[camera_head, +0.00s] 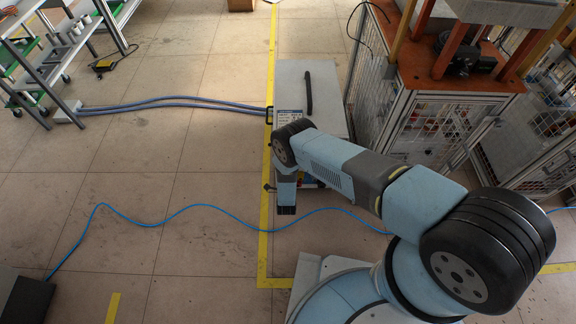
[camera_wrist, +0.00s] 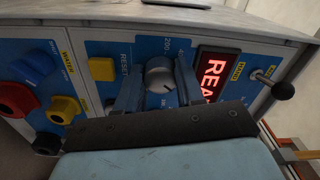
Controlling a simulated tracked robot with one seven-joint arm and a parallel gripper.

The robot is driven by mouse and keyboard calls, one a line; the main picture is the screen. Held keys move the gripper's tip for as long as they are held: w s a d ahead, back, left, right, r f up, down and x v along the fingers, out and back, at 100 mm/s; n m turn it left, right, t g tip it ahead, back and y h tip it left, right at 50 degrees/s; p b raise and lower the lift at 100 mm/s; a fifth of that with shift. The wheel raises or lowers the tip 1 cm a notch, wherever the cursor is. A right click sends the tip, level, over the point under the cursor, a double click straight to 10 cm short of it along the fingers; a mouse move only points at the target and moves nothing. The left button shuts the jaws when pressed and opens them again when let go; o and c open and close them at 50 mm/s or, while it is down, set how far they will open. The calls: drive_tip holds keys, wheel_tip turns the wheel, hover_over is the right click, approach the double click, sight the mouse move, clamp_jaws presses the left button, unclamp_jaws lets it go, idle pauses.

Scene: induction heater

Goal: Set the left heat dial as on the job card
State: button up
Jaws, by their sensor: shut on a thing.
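The heat dial (camera_wrist: 160,74), a round silver-grey knob, is on the heater's blue front panel in the wrist view. My gripper (camera_wrist: 156,84) has one finger on each side of the dial and is shut on it. Numbers are printed around the dial; the fingers hide part of the scale, and its exact setting is hard to read. The heater (camera_head: 328,88) is a grey box in the head view, where my arm hides most of its front. A small white label (camera_head: 290,117) there is too small to read; I cannot tell whether it is the job card.
A red lit display (camera_wrist: 214,76) and a black-ball lever (camera_wrist: 282,90) are right of the dial. A yellow button (camera_wrist: 101,69) and red and yellow fittings (camera_wrist: 63,109) are left. A blue cable (camera_head: 200,206) crosses the floor. A caged bench (camera_head: 430,125) stands right of the heater.

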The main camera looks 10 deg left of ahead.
drive_tip(key=shift+d+f+m, duration=0.15)
drive_tip(key=shift+d+m, duration=0.15)
drive_tip(key=shift+m, duration=0.3)
drive_tip(key=o, duration=1)
drive_tip(key=shift+a, duration=0.1)
drive_tip(key=shift+o, duration=0.2)
drive_tip(key=shift+a, duration=0.1)
drive_tip(key=shift+s, duration=0.1)
